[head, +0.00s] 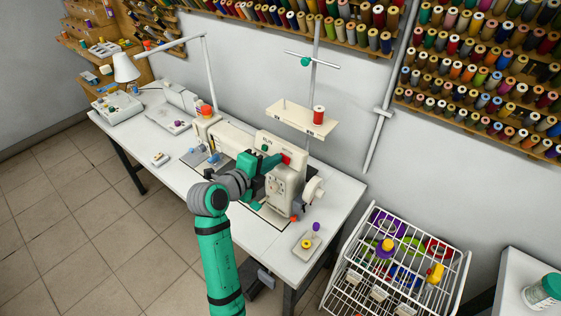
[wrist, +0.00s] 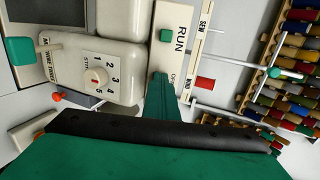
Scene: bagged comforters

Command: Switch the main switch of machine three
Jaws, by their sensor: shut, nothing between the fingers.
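A cream sewing machine (head: 270,150) stands on the white table, with a green square and a red patch (head: 286,159) on its upper front. The wrist view shows it close and turned sideways: a white switch plate (wrist: 178,50) reads RUN beside a green square (wrist: 165,35), and a small OFF marking sits lower. My gripper (head: 272,163) is shut and empty at the front of this plate. In the wrist view its green tip (wrist: 160,88) covers the OFF end, so contact and switch position cannot be told.
A numbered dial (wrist: 97,76) and a green button (wrist: 20,50) lie beside the plate. A thread stand (head: 300,118) with a red spool rises behind. A white wire basket (head: 345,285) stands right of the table. Thread racks (head: 480,90) line the wall. Floor at left is clear.

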